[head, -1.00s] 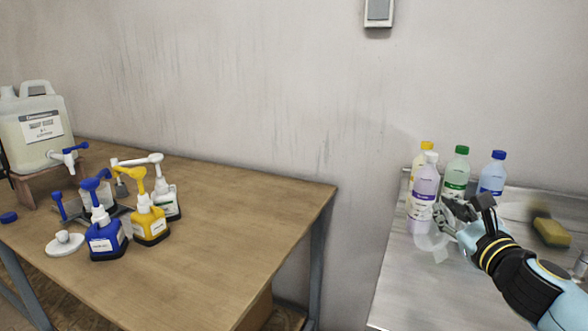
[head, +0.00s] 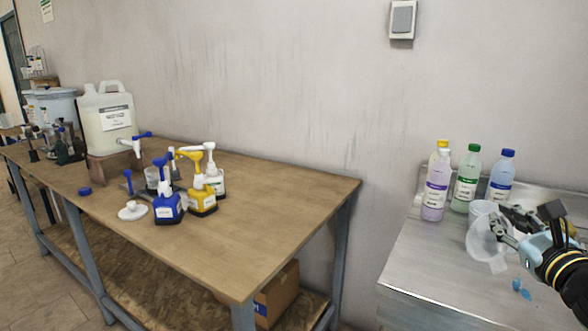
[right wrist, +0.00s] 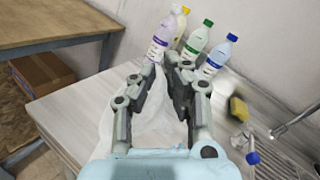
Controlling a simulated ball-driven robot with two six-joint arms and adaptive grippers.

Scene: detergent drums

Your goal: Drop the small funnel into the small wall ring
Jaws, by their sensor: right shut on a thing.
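My right gripper (head: 503,222) is over the metal counter at the right of the head view. It is shut on a translucent whitish funnel (head: 483,240), whose wide, pale body hangs at the left of the fingers. In the right wrist view the fingers (right wrist: 158,75) stand with a gap between their tips, and the clear funnel (right wrist: 150,128) shows faintly between and behind them. Its exact outline is hard to make out. No wall ring can be made out in either view. My left gripper is not in view.
Several capped bottles, including a purple one (head: 436,190) and a green one (head: 467,180), stand at the counter's back, close behind the funnel. A yellow sponge (right wrist: 238,108) lies right. The wooden table (head: 270,215) holds pump bottles and a large canister (head: 105,125). The counter's front left is clear.

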